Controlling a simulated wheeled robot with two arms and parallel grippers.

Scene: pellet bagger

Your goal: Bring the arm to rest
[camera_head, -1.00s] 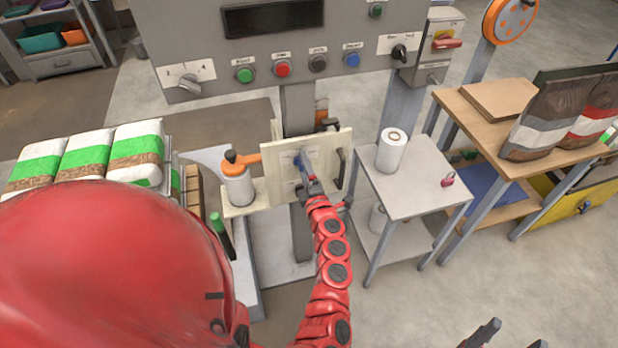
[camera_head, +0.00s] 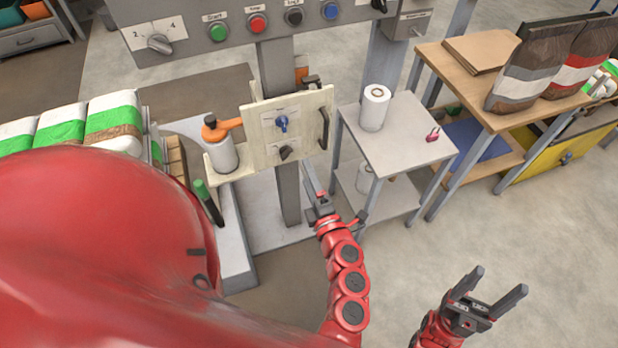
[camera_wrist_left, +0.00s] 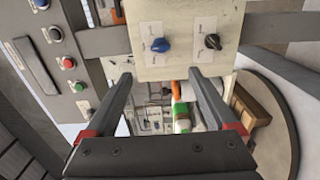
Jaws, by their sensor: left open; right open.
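My left gripper (camera_head: 311,172) is in front of and just below the cream panel, seen nearly edge-on. In the left wrist view its two fingers (camera_wrist_left: 158,78) are spread apart with nothing between them. The cream panel (camera_head: 262,146) carries a blue knob (camera_head: 281,124) and a black knob (camera_head: 286,153). In the left wrist view the blue knob (camera_wrist_left: 160,45) and black knob (camera_wrist_left: 213,41) lie beyond the fingertips, apart from them. My right gripper (camera_head: 497,287) is at the lower right, open and empty above the floor.
A grey side table (camera_head: 398,142) with a white roll (camera_head: 374,108) and pink padlock (camera_head: 432,135) stands to the right. A button console (camera_head: 185,43) is above. Floor around the right gripper is clear.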

